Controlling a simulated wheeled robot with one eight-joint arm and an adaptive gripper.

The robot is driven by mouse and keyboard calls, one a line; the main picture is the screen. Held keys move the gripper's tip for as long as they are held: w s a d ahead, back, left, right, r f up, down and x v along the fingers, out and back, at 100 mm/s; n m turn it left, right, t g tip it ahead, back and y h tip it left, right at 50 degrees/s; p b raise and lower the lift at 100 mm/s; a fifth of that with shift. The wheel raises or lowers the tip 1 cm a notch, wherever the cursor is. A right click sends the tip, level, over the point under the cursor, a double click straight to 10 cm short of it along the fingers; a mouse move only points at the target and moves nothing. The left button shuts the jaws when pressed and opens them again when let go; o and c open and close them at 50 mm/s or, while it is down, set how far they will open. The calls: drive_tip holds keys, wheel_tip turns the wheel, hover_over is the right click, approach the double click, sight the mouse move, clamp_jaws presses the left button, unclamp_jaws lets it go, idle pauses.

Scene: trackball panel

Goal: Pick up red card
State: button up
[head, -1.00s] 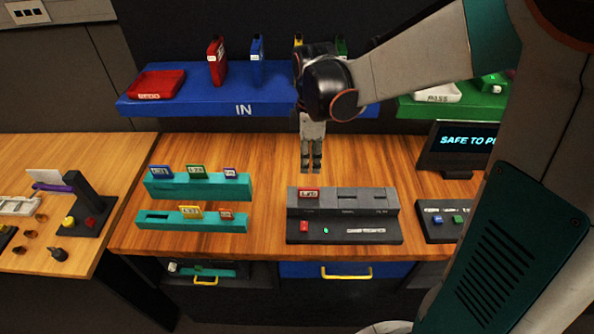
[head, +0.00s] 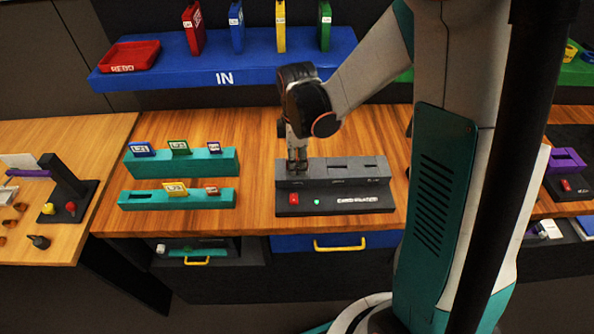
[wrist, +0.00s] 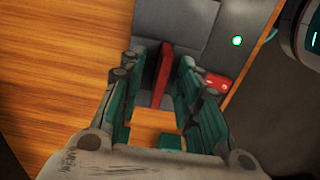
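The red card (wrist: 165,72) stands upright in the left slot of the dark grey slotted panel (head: 350,172). In the wrist view it is seen edge-on between the two fingers of my gripper (wrist: 166,68). The fingers are open on either side of it, with a narrow gap showing on each side. In the head view my gripper (head: 297,166) points down over the left slot and hides the card. The panel's other two slots look empty.
Two teal racks (head: 230,158) (head: 128,205) with several cards stand left of the panel. A red button (head: 294,198) and a green light (head: 317,202) are on the panel's front. The blue shelf (head: 180,76) behind holds a red tray (head: 130,55) and upright coloured items.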

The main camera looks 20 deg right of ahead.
clamp_jaws()
idle(0.4)
